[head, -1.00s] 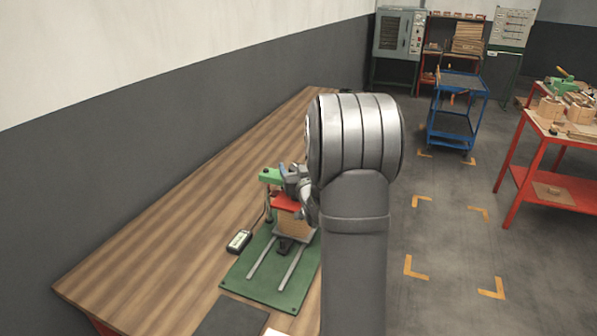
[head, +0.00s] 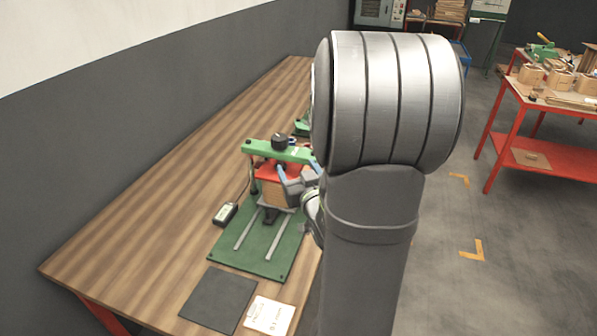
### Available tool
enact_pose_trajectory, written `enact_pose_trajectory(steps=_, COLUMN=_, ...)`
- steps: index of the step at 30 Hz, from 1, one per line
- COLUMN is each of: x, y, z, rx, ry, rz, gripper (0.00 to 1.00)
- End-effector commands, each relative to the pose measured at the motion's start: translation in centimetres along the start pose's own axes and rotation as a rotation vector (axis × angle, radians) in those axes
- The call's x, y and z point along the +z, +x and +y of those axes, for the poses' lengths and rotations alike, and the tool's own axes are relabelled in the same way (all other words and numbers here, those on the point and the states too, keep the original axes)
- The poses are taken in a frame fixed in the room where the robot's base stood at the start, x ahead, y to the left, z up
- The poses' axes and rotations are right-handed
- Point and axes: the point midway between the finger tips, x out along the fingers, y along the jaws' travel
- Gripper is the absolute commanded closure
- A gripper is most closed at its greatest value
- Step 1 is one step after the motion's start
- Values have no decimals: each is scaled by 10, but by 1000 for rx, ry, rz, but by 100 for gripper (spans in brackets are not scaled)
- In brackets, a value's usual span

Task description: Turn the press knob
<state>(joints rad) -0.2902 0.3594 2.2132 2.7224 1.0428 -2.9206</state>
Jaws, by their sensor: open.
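The press stands on a green base plate (head: 228,244) with two rails, on the wooden bench. A green crossbar (head: 257,148) spans its top. The black press knob (head: 279,142) sits on this bar, uncovered from this view. Below the bar is a red plate (head: 264,171) over a light brown coil block (head: 275,190). My arm hides the press's right side.
A small device with a display (head: 226,213) lies left of the press. A dark mat (head: 219,300) and a white printed card (head: 269,315) lie in front. Another green item (head: 302,126) shows behind. The left bench is clear. A red table (head: 550,106) stands at right.

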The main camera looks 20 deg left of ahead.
Motion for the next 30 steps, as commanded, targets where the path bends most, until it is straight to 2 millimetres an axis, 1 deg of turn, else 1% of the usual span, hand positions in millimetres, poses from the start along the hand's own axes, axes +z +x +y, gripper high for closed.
enact_pose_trajectory(steps=4, x=0, y=-4, z=0, rx=0, ry=0, rz=0, gripper=32)
enact_pose_trajectory(steps=11, x=0, y=-4, z=0, rx=0, ry=0, rz=0, gripper=32)
enact_pose_trajectory(steps=14, x=-2, y=0, z=3, rx=-14, ry=-2, rz=7, gripper=32)
enact_pose_trajectory(steps=17, x=-6, y=9, z=10, rx=-59, ry=-4, rz=28, gripper=32)
enact_pose_trajectory(steps=22, x=-12, y=27, z=32, rx=-206, ry=-6, rz=56, gripper=32)
enact_pose_trajectory(steps=26, x=-11, y=32, z=49, rx=-321, ry=-6, rz=46, gripper=32)
enact_pose_trajectory(steps=30, x=-6, y=31, z=63, rx=-407, ry=-3, rz=18, gripper=32)
